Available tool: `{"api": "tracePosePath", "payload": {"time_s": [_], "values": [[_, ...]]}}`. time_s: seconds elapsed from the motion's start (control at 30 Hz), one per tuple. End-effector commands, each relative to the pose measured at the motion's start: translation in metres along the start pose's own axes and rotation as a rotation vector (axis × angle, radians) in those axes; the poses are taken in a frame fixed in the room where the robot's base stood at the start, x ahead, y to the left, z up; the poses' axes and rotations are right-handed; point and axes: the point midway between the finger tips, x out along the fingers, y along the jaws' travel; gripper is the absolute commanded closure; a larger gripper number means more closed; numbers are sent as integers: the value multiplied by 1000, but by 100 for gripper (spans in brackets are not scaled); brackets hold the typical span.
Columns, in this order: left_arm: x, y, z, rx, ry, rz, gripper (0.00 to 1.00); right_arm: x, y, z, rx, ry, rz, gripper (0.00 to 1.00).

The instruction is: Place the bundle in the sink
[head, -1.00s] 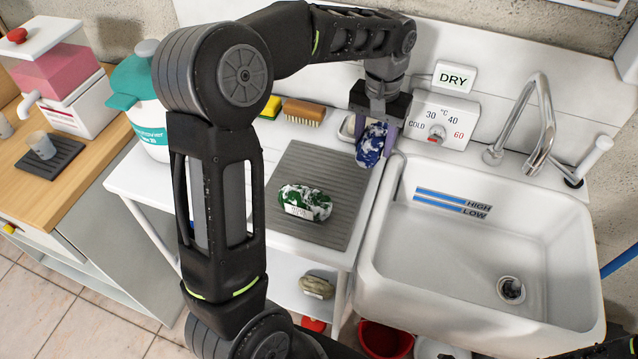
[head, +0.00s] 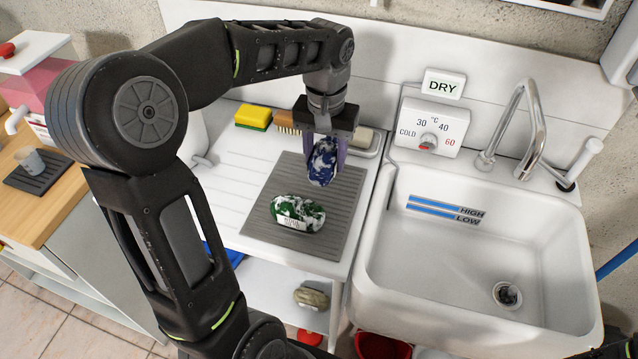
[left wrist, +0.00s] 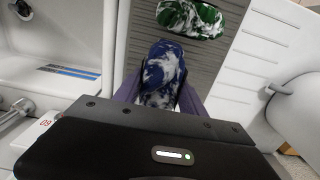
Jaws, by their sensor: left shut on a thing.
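My left gripper (head: 325,160) is shut on a blue and white mottled bundle (head: 322,163) and holds it over the far part of the grey ribbed mat (head: 345,205). The held bundle also shows between the fingers in the left wrist view (left wrist: 163,72). A green and white bundle (head: 298,212) with a pale label lies on the mat, nearer to me. My right gripper is not in view.
A faucet (head: 530,125) and a temperature dial panel (head: 432,128) stand behind the sink. A yellow sponge (head: 254,117) and a brush (head: 287,121) lie behind the mat. A grey-green bundle (head: 311,298) lies on the lower shelf.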

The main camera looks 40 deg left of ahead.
Motion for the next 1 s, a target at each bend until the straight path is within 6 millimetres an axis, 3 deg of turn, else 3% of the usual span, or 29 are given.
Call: {"api": "tracePosePath", "payload": {"time_s": [0.2, 0.53, 0.8, 1.0], "values": [[31, 0, 0, -1, -1, 0, 100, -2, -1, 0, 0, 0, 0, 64], [34, 0, -1, 0, 1, 0, 100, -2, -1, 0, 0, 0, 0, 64], [66, 0, 0, 0, -2, 0, 100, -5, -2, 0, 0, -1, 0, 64], [70, 0, 0, 0, 1, 1, 100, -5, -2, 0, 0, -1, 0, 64]]}}
